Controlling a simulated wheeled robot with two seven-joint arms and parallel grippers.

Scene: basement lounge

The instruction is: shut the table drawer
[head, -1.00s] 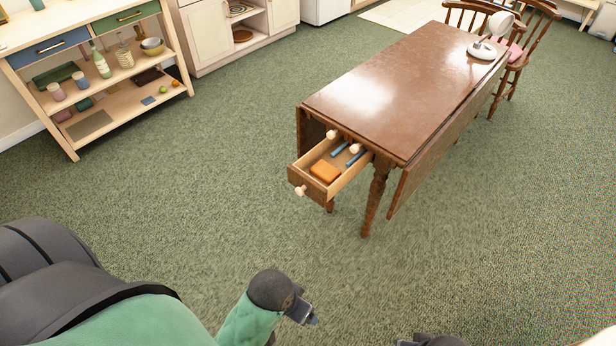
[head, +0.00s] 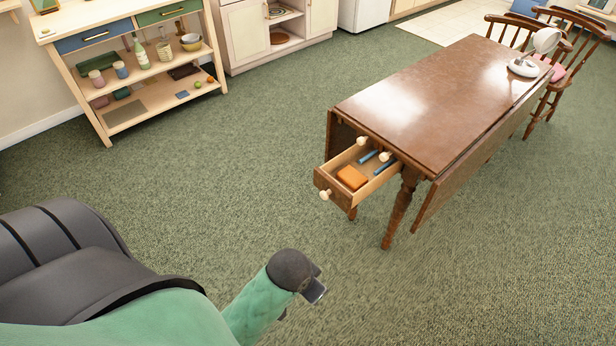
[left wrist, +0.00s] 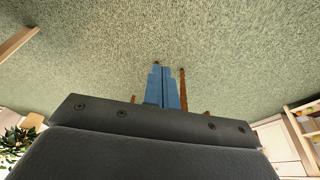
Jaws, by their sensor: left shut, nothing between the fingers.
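The table drawer (head: 333,192) is pulled out from the near end of the brown wooden table (head: 420,95) in the head view. It has a round pale knob on its front and holds an orange block (head: 352,177) and blue sticks (head: 382,167). My left gripper (head: 316,292) is low and nearer me than the drawer, apart from it, over the carpet. In the left wrist view its blue fingers (left wrist: 164,88) are together with nothing between them. My right gripper is not in view.
A white lamp (head: 524,67) stands on the table's far end, with wooden chairs (head: 560,70) behind. A shelf unit (head: 110,130) with bottles and cups stands at the left. Green carpet between me and the table is clear.

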